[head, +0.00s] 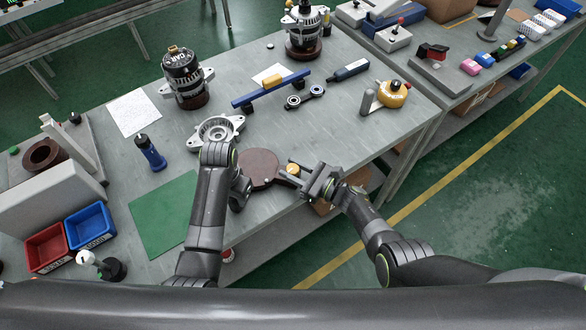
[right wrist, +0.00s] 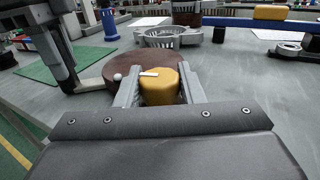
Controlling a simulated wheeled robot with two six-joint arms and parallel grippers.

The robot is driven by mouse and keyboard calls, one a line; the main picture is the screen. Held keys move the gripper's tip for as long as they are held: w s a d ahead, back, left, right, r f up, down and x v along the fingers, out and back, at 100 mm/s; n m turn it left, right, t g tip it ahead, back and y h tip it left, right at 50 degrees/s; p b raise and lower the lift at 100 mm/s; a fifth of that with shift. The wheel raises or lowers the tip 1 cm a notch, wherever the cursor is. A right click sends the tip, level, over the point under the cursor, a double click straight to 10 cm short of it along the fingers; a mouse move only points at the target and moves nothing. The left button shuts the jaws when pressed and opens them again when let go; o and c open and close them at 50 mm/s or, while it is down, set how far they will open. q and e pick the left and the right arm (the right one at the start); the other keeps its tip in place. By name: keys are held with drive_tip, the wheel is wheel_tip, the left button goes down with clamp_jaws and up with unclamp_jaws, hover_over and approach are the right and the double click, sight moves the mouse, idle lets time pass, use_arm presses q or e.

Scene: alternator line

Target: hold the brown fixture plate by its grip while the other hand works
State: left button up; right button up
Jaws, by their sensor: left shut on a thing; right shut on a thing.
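The brown fixture plate (head: 259,167) is a round disc at the front edge of the table; it also shows in the right wrist view (right wrist: 116,68). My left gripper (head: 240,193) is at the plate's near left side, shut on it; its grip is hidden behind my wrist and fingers. My right gripper (head: 291,177) is at the plate's right edge, its fingers shut on a yellow block-like part (right wrist: 159,88) with a pale mark on top. I cannot tell whether this part is fixed to the plate. A small white ball (right wrist: 117,77) shows on the plate's near edge.
A grey metal housing (head: 215,131) lies just behind the plate.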

drive_tip(key=shift+n+g+y, duration=0.5)
drive_tip(key=shift+n+g, duration=0.2)
drive_tip(key=shift+g, duration=0.2)
drive_tip(key=o, duration=1)
drive_tip(key=shift+d, duration=0.1)
drive_tip(key=v, duration=1.2)
